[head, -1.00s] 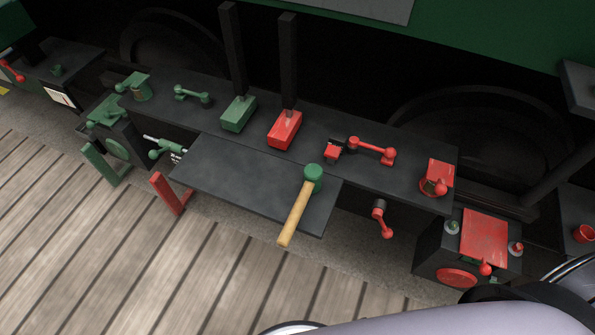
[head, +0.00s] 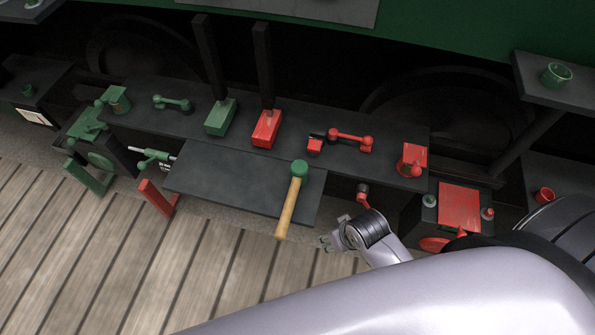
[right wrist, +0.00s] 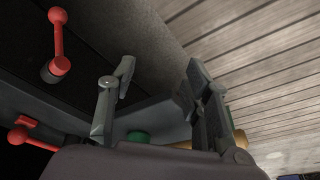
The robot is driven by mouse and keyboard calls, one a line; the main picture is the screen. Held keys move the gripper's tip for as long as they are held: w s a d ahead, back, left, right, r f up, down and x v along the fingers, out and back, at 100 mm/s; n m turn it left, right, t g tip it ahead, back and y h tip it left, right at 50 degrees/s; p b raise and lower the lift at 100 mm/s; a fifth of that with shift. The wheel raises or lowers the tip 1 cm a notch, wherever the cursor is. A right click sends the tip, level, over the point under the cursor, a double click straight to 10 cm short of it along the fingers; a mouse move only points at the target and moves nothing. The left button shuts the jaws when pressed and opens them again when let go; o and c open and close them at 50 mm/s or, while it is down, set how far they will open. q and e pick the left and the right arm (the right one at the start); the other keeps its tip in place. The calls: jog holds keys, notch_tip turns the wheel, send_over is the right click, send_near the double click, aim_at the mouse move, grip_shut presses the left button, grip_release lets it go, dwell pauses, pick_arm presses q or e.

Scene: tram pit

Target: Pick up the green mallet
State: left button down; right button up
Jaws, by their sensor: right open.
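The mallet has a green head (head: 299,168) and a pale wooden handle (head: 287,210). It lies on the dark shelf plate (head: 225,181), the handle end sticking out over the front edge. My right gripper (head: 328,240) is open and empty, just right of the handle and apart from it in the head view. In the right wrist view its two fingers (right wrist: 158,85) are spread, with the green head (right wrist: 138,136) low between them. The handle (right wrist: 239,138) is partly hidden behind the right finger there. My left gripper is not in view.
Behind the plate, a dark bench holds a green lever block (head: 221,117), a red lever block (head: 266,129) and a red double-knobbed handle (head: 350,140). A red crank (head: 363,192) hangs near my right wrist. The plank floor (head: 100,260) in front is clear.

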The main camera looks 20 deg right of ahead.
aim_at(295, 189)
jog(key=w+r+m+y+p, duration=0.1)
jog(key=w+r+m+y, duration=0.1)
jog(key=w+r+m, duration=0.5)
jog(key=w+r+m+y+p, duration=0.1)
jog(key=w+r, duration=0.4)
jog(key=r, duration=0.5)
jog(key=shift+g, duration=0.3)
jog(key=x, duration=0.8)
jog(key=p+x, duration=0.1)
jog(key=x, duration=0.3)
jog(key=shift+a+r, duration=0.15)
jog(key=shift+a, duration=0.15)
jog(key=shift+a+p+x, duration=0.2)
jog(key=shift+p+x, duration=0.15)
jog(key=shift+x, duration=2.3)
jog(key=shift+w+r, duration=0.1)
jog(key=shift+w, duration=0.05)
grip_shut()
